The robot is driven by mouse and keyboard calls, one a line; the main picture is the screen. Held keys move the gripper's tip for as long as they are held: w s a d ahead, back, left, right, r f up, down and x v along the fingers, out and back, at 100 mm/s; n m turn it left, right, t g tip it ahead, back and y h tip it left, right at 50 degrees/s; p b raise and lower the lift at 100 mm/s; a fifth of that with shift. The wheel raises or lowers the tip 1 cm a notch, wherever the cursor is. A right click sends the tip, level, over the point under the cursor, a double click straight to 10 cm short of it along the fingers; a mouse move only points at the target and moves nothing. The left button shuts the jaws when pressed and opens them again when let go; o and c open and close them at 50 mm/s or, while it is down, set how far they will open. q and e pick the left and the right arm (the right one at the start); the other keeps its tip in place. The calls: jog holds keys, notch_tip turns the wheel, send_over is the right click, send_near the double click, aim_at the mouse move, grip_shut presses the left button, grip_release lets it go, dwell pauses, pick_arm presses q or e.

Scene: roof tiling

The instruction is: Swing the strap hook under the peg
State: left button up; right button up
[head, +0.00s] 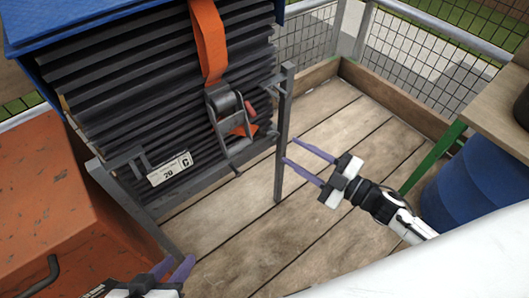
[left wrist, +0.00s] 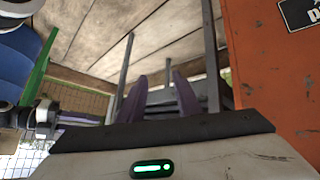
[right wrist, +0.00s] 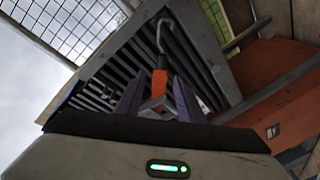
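An orange strap (head: 208,45) runs down the front of a stack of dark tiles (head: 150,85) to a grey metal ratchet (head: 226,103). A thin grey hook (head: 237,168) hangs below it, and the curved hook also shows in the right wrist view (right wrist: 161,38). I cannot pick out the peg for certain. My right gripper (head: 290,150) is open and empty, right of the strap and apart from it, near the rack's upright post (head: 282,135). My left gripper (head: 177,262) is open and empty at the bottom, below the rack; its fingers show in the left wrist view (left wrist: 157,85).
A blue cover (head: 90,30) lies over the stack. A label plate (head: 170,168) hangs on the rack's front. An orange box-like body (head: 40,190) stands at left, a blue barrel (head: 480,180) and wooden bench (head: 500,100) at right. The plank floor (head: 350,120) between is clear.

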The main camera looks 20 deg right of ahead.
aim_at(262, 135)
jog(key=shift+n+y, duration=0.5)
jog(key=x, duration=0.3)
jog(key=b+x, duration=0.1)
jog(key=x, duration=0.3)
jog(key=b+x, duration=0.1)
jog(key=x, duration=0.2)
jog(key=shift+w+a+f, duration=0.1)
jog(key=shift+w+f, duration=0.15)
jog(key=shift+f, duration=0.05)
jog(key=shift+c, duration=0.3)
grip_shut()
